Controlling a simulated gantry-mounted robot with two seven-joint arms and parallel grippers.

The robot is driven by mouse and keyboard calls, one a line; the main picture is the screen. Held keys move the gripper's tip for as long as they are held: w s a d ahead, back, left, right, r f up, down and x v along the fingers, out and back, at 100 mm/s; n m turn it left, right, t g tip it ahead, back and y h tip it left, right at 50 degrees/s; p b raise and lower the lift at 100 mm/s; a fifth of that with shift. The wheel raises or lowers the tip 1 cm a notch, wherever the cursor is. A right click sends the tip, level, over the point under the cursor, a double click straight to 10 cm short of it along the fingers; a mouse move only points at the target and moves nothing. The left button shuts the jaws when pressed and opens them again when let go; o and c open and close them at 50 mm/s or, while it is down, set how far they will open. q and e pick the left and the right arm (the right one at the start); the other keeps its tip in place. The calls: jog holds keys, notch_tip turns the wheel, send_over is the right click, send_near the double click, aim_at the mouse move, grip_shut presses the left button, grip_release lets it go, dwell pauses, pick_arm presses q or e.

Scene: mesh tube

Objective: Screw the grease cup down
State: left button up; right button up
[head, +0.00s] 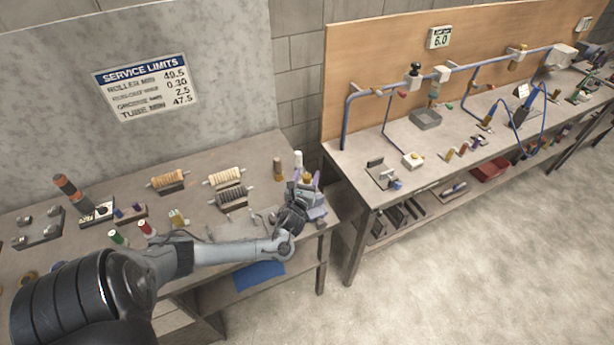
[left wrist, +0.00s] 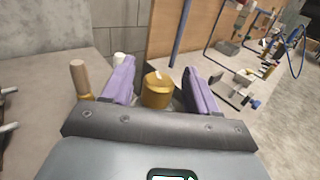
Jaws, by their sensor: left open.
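A brass-coloured cup (left wrist: 157,92), which looks like the grease cup, stands upright between the two purple fingers of my left gripper (left wrist: 158,68) in the left wrist view. A gap shows on each side of it, so the fingers are around it but apart from it. The cup's lower part is hidden by the gripper body. In the head view my left gripper (head: 316,196) is at the right end of the left bench, and a bit of the brass cup (head: 308,179) shows beside it. My right gripper is in neither view.
A wooden-handled tool (left wrist: 80,78) and a white cylinder (left wrist: 119,58) stand close left of the fingers. Ribbed rollers (head: 229,178) lie on the left bench (head: 200,208). A gap separates it from the right bench (head: 360,205), which carries blue piping.

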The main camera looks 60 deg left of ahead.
pick_arm(q)
jog(key=shift+w+a, duration=0.2)
jog(key=shift+c, duration=0.2)
jog(key=c, duration=0.9)
jog(key=shift+r+m+t+h+p, duration=0.1)
jog(key=shift+m+t+h+p, duration=0.2)
jog(key=shift+h, duration=0.1)
